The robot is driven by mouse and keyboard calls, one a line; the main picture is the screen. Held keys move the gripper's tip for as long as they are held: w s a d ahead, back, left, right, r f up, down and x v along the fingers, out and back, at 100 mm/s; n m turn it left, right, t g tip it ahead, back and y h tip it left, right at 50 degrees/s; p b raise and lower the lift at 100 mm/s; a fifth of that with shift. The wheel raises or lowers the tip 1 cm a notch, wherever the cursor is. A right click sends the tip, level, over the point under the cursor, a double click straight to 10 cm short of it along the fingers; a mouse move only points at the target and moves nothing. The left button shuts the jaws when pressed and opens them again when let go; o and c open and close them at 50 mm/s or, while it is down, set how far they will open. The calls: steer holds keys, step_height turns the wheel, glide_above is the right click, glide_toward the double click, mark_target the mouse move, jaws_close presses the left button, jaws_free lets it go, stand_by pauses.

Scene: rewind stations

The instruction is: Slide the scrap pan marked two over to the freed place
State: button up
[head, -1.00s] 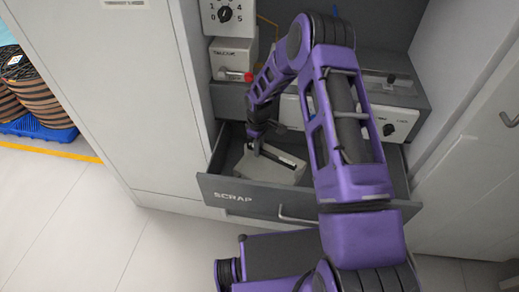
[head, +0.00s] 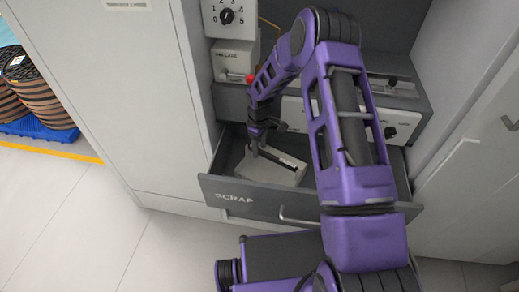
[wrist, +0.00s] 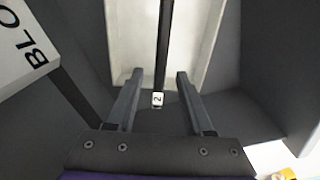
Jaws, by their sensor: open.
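The scrap pan marked two (head: 275,172) is a pale tray with a dark bar along its middle. It lies slightly turned in the left part of the open drawer marked SCRAP (head: 222,190). In the wrist view the pan (wrist: 197,35) shows its dark bar, with a white tag "2" (wrist: 158,99) at the near end. My gripper (wrist: 160,74) is open. Its fingers lie on either side of the bar in the picture, with gaps on both sides; I cannot tell the height between them. In the head view my gripper (head: 256,152) is over the pan's left part.
A block lettered "BLO" (wrist: 22,42) is at the upper left of the wrist view. A numbered dial box (head: 228,18) and a box with a red knob (head: 232,60) stand behind the drawer. Cabinet sides (head: 110,100) flank the bay. My arm hides the drawer's right part.

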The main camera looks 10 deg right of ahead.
step_height(320, 180, up, 10)
steer(key=p, duration=0.1)
stand_by(0.7)
